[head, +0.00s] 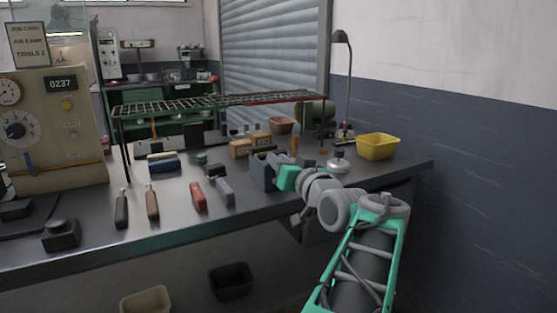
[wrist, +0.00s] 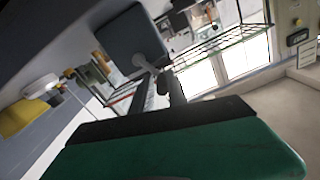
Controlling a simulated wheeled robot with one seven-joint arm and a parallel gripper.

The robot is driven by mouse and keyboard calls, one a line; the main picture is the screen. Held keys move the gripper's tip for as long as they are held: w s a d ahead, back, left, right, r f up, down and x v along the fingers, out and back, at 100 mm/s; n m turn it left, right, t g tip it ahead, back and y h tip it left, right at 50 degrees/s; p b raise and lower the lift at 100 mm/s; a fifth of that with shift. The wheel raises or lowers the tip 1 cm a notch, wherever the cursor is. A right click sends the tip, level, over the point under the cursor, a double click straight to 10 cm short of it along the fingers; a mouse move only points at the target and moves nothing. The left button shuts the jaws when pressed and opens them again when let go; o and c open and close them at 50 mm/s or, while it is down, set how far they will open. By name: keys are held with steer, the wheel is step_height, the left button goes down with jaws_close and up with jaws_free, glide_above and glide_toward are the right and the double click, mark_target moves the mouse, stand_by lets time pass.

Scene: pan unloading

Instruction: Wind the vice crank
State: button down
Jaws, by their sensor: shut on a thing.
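The vice (head: 262,172) is a blue-grey block near the front right of the bench. In the wrist view a dark blue-grey block of it (wrist: 133,36) shows at the top. My gripper (head: 279,172), with a green body, reaches the vice from the right. In the wrist view my dark fingers (wrist: 162,84) are shut around the end of the pale grey crank (wrist: 142,65), just below the block. The crank's end is hidden between the fingers. In the head view the gripper covers most of the crank.
A wire rack (head: 225,102) stands over the bench behind the vice. A yellow bin (head: 378,146) and a desk lamp (head: 342,38) are to the right. Red-handled (head: 198,197) and grey-handled (head: 225,192) tools lie left of the vice. A dial panel (head: 50,130) stands at far left.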

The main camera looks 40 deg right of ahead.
steer(key=shift+d+f+m, duration=0.1)
steer(key=shift+f+m, duration=0.05)
steer(key=shift+m, duration=0.25)
steer(key=d+m+p, duration=0.1)
steer(key=m+p, duration=0.1)
steer(key=d+m+p, duration=0.1)
steer(key=m+p, duration=0.2)
steer(key=s+m+p, duration=0.1)
steer(key=m+p, duration=0.2)
steer(key=shift+d, duration=0.4)
steer(key=m+p, duration=0.2)
steer(key=d+m+p, duration=0.1)
steer(key=m+p, duration=0.1)
steer(key=shift+s+f, duration=0.1)
steer(key=shift+f, duration=0.2)
steer(key=m+p, duration=0.1)
steer(key=f+m+p, duration=0.1)
steer(key=m+p, duration=0.1)
steer(key=shift+s+d+f, duration=0.1)
steer(key=shift+d, duration=0.25)
steer(key=shift+m, duration=0.3)
steer(key=c, duration=1.4)
jaws_free()
steer(key=shift+c, duration=0.2)
